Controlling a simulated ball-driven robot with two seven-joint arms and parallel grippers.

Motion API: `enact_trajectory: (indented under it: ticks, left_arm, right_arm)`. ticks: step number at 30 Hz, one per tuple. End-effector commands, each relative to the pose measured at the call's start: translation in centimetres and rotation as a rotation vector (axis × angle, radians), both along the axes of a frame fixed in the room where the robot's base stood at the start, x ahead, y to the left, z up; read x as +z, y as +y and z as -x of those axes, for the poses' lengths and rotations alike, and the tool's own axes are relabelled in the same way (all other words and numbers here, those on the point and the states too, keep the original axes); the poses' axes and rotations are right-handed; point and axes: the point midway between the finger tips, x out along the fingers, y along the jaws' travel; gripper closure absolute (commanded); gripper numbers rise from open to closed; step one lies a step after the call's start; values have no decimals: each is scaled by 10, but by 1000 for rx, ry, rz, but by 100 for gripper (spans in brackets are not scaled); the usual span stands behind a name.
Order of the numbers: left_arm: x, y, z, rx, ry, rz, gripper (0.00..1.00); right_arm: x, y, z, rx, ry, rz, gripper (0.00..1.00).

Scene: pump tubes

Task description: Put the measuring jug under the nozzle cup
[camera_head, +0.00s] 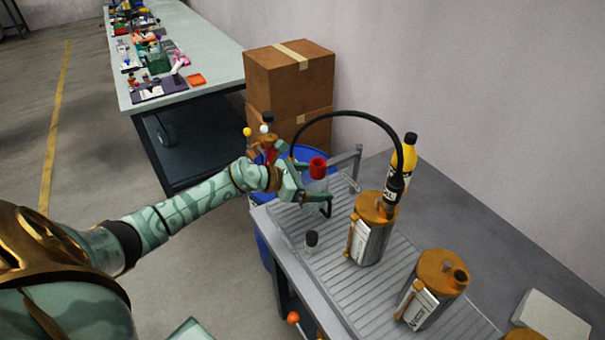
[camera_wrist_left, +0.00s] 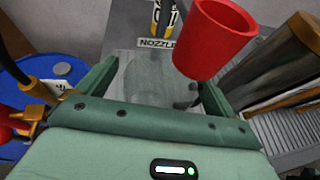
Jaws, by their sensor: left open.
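A clear, see-through vessel, which looks like the measuring jug (camera_wrist_left: 155,78), shows between my left gripper's fingers in the wrist view. In the head view its clear wall (camera_head: 316,185) appears just below the red cup. My left gripper (camera_head: 306,190) is open around or beside the jug; contact cannot be told. The jug's base is hidden.
A copper-lidded steel can (camera_head: 371,228) stands right of the gripper, with another can (camera_head: 433,288) nearer. A blue drum (camera_wrist_left: 35,105) is alongside.

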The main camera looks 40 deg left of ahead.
Motion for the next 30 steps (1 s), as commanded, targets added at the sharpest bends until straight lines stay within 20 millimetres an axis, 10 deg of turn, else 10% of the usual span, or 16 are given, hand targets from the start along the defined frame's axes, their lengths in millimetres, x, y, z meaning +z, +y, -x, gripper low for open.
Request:
enact_trajectory:
  ticks: [15,30]
  left_arm:
    - [41,54,81,0,2,0,7]
    - [47,62,92,0,-1,1,7]
  right_arm:
    - [16,2,-5,-1,-12,-2,100]
    - [17,4,-5,-1,-12,-5,100]
